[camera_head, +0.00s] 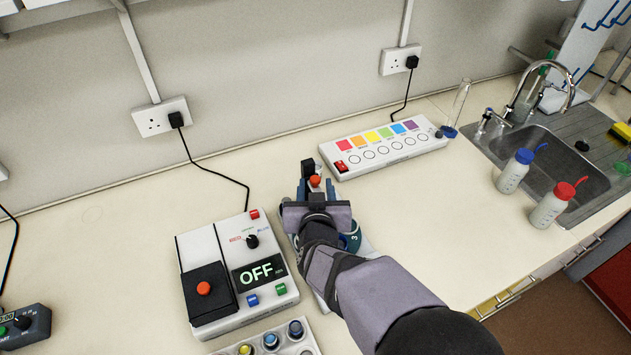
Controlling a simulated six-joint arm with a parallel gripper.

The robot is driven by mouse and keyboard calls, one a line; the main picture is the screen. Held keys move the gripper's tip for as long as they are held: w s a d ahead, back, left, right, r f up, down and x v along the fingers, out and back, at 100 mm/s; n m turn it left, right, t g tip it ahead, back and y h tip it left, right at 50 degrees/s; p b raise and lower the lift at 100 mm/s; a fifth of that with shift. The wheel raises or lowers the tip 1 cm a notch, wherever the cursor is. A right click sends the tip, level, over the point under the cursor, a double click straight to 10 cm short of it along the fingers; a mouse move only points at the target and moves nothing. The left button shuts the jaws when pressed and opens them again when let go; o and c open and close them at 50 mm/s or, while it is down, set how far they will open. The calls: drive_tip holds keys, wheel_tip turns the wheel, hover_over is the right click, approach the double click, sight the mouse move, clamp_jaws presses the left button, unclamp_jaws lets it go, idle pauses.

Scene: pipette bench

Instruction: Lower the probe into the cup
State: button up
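My gripper (315,180) is over the middle of the bench, seen from behind and above. A small orange-red piece (315,181) shows at its fingers; I cannot tell whether it is held or whether it is part of the probe. No probe shaft can be made out. A teal round thing marked 3 (353,238) shows partly beside my arm, over a pale base mostly hidden by the arm. I cannot tell whether it is the cup; no other clear cup shows near my gripper.
A white device reading OFF (221,238) stands left of my arm. A strip with coloured squares (390,148) lies behind, to the right. A rack with coloured caps (298,345) is at the front. Two wash bottles (512,180) stand by the sink (545,160). Bench right of my arm is clear.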

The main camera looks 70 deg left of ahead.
sight(315, 190)
drive_tip(key=shift+w+a+f, duration=0.25)
drive_tip(key=shift+a+f, duration=0.05)
drive_tip(key=shift+a, duration=0.25)
clamp_jaws()
drive_tip(key=shift+f+b, duration=1.15)
drive_tip(key=shift+f, duration=0.25)
drive_tip(key=shift+d, duration=0.1)
unclamp_jaws()
